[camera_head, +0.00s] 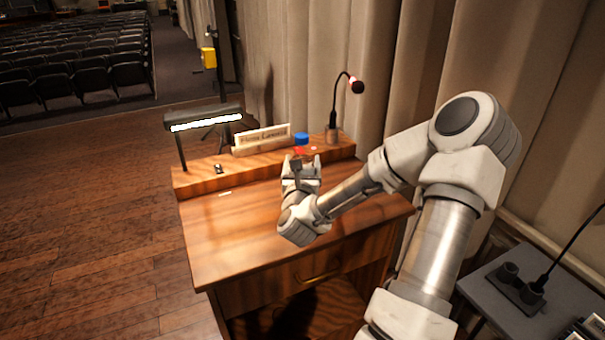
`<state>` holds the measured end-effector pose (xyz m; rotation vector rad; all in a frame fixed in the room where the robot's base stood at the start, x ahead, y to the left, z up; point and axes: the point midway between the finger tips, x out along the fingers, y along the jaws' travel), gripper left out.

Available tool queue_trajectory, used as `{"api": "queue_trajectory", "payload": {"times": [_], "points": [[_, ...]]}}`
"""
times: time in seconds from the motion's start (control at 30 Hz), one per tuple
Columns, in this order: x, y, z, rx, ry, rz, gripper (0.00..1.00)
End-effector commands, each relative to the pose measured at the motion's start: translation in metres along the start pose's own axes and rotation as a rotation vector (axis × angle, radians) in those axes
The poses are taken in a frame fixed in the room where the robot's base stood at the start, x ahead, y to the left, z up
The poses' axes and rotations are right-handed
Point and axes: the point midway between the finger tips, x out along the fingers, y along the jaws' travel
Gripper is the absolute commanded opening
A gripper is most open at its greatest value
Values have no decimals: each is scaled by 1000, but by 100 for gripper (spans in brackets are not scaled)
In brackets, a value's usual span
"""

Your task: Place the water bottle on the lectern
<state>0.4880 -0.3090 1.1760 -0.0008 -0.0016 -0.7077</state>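The lectern (235,237) is a wooden desk with a raised ledge along its far side and a drawer in front. My gripper (302,163) is over the lectern's top, pointing toward the ledge. Its two pale fingers look spaced apart, but whether something is between them is too small to tell. Just beyond the fingertips a small blue round thing (301,138) and a red patch (302,150) show at the ledge. I cannot tell whether they belong to the water bottle. No whole bottle is clearly visible.
On the ledge stand a lit desk lamp (205,121), a name plate (262,139) and a gooseneck microphone (334,120). A grey side table (500,300) with another gooseneck stand (530,290) is at right. Curtains hang close behind. The lectern's left top is mostly clear.

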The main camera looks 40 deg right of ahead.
Motion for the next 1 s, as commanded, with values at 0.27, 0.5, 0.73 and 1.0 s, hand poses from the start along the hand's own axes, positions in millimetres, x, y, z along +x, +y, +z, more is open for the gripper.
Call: {"api": "queue_trajectory", "payload": {"times": [0.27, 0.5, 0.73, 1.0], "points": [[0, 0, -30, 2, -1, 1, 0], [0, 0, -30, 1, -4, 1, 0], [0, 0, -34, 1, 0, 0, 88], [0, 0, -34, 1, 0, 0, 100]]}}
